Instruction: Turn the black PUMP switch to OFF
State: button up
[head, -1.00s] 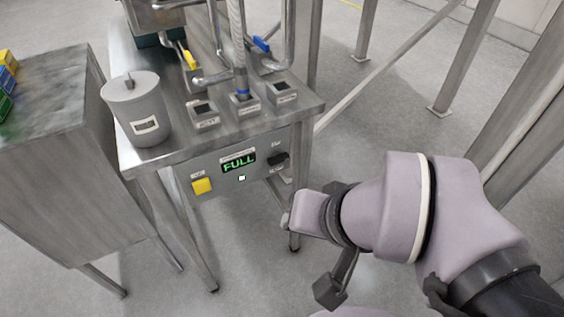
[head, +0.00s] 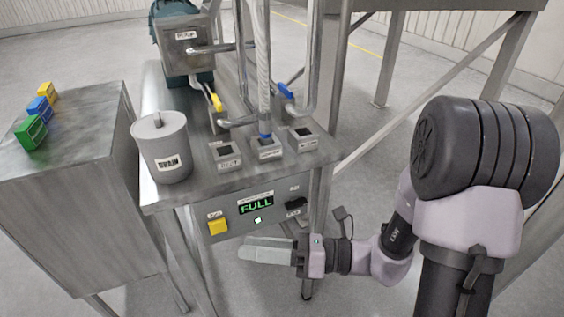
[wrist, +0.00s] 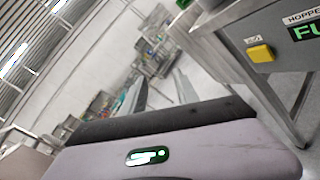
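The black PUMP switch (head: 296,203) sits at the right end of the grey front panel, with small labels above and below it. Its exact pointing and the label text are too small to read. My gripper (head: 243,249) is in front of and below the panel, its fingers pointing left, below the display and apart from the switch. In the wrist view, the two fingers (wrist: 158,92) stand apart with nothing between them. The switch is not in the wrist view.
A green FULL display (head: 255,205) and a yellow button (head: 217,227) share the panel. A grey lidded pot (head: 162,150) stands on the steel table (head: 215,185). A cabinet (head: 75,190) with coloured blocks stands left. A slanted frame brace (head: 425,105) runs at right.

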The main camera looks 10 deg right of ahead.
jog(key=w+d+f+m+t+h, duration=0.2)
jog(key=w+d+f+m+t, duration=0.4)
jog(key=m, duration=0.3)
jog(key=m+t+h, duration=0.7)
jog(key=m+h, duration=0.4)
jog(key=m, duration=0.3)
send_near(298, 207)
jog(key=b+x, duration=0.1)
jog(key=x, duration=0.8)
jog(key=shift+w+b, duration=0.3)
jog(key=shift+b, duration=0.05)
grip_shut()
